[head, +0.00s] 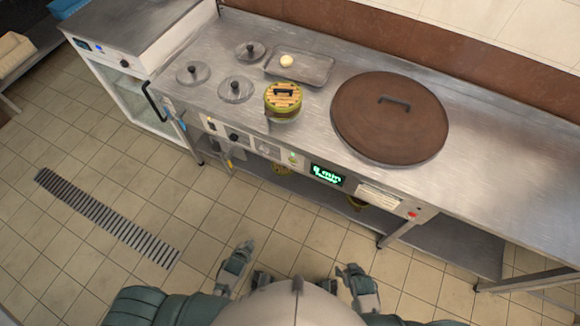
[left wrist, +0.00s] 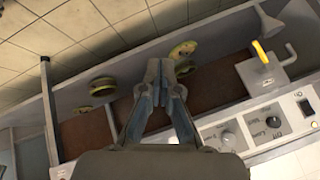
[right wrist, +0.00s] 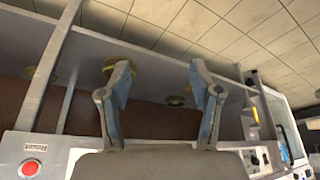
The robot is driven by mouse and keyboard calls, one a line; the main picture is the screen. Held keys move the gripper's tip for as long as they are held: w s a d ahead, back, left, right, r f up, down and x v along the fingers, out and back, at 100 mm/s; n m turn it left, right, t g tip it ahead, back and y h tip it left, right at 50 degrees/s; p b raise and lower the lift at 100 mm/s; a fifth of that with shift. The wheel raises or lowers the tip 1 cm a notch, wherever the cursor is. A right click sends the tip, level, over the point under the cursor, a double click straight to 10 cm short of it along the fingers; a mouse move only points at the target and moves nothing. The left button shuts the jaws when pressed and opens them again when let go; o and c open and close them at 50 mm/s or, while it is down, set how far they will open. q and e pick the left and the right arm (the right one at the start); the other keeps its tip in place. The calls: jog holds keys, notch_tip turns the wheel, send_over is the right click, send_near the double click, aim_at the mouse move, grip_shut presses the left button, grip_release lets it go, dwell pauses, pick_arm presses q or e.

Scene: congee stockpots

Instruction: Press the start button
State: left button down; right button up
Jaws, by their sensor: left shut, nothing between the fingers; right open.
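The counter's front panel carries a small greenish button (head: 293,158) left of a lit green display (head: 327,175), and a red button (head: 413,214) at the right end. The red one also shows in the right wrist view (right wrist: 30,168), under a label that seems to read "Reset". No start label is legible. My left gripper (head: 245,248) is shut and empty, in front of the counter and apart from the panel; its fingertips meet in the left wrist view (left wrist: 162,66). My right gripper (head: 350,270) is open and empty, also apart from the panel; its fingers are spread in the right wrist view (right wrist: 158,75).
A steel counter (head: 500,185) holds a large brown lid (head: 385,125), a yellow-rimmed wooden-lidded pot (head: 283,97), several steel lids and a tray (head: 322,68). Knobs (left wrist: 228,138) and a switch (left wrist: 305,105) line the panel. Tiled floor before the counter is free.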

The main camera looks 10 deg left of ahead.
aim_at(292, 162)
pick_arm(q)
jog(key=w+d+r+m+t+h+b, duration=0.2)
jog(key=w+d+r+m+t+b, duration=0.1)
jog(key=w+r+m, duration=0.4)
jog(key=w+d+r+m+t+h+b, duration=0.3)
jog(key=w+d+r+m+t, duration=0.2)
jog(key=w+r+m+t, duration=0.1)
jog(key=shift+w+r+m+t+h, duration=0.3)
jog(key=shift+w+r+m, duration=0.2)
jog(key=shift+w+r, duration=0.65)
pick_arm(e)
jog(key=w+a+r+t, duration=0.1)
jog(key=w+r+t, duration=0.1)
jog(key=r, duration=0.6)
jog(key=w+a+r+t+y, duration=0.1)
jog(key=w+r+t, duration=0.2)
jog(key=r, duration=0.6)
jog(key=shift+w, duration=1.1)
pick_arm(q)
jog(key=shift+w+d+f, duration=0.1)
jog(key=shift+w+f, duration=0.1)
pick_arm(e)
jog(key=shift+a, duration=0.1)
